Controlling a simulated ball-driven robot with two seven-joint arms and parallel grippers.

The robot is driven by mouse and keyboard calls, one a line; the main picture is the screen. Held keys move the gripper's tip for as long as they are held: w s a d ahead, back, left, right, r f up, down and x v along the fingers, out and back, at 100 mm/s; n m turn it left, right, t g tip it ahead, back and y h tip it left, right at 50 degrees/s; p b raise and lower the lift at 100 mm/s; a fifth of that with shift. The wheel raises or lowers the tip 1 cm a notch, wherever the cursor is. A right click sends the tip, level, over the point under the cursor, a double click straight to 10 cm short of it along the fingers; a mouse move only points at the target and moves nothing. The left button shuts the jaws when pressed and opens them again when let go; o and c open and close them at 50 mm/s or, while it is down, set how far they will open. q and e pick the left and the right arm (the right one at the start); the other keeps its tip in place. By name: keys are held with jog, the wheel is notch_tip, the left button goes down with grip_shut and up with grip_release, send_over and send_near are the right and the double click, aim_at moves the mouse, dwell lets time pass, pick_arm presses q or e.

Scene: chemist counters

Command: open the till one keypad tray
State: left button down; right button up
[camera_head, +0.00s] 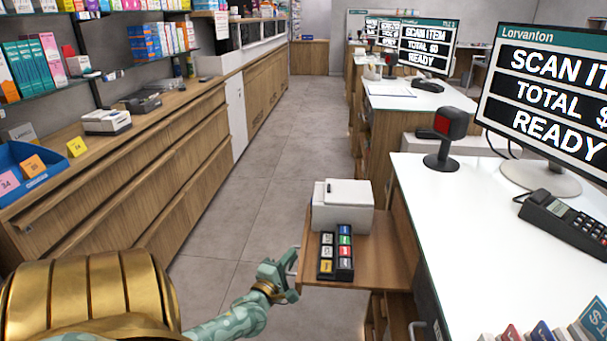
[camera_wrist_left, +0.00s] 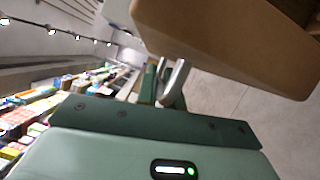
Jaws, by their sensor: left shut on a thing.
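The wooden keypad tray (camera_head: 383,262) sticks out into the aisle from the side of the right counter. It carries a black keypad with coloured keys (camera_head: 336,256) and a white printer-like box (camera_head: 342,206). My left gripper (camera_head: 284,272) is at the tray's aisle-side end, shut on the pale metal handle (camera_head: 293,258). In the left wrist view the tray's brown underside or edge (camera_wrist_left: 225,50) shows close by, with the handle (camera_wrist_left: 176,83) by the fingers. The gripper partly hides the handle. My right gripper is not in view.
Wooden drawers (camera_head: 130,195) line the left side. The tiled aisle floor (camera_head: 270,165) between is clear. More drawers sit below the tray.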

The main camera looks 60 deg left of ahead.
pick_arm(q)
jog(key=shift+s+a+f, duration=0.15)
jog(key=shift+s+a, duration=0.05)
jog(key=shift+s, duration=0.15)
jog(key=c, duration=1.5)
grip_release()
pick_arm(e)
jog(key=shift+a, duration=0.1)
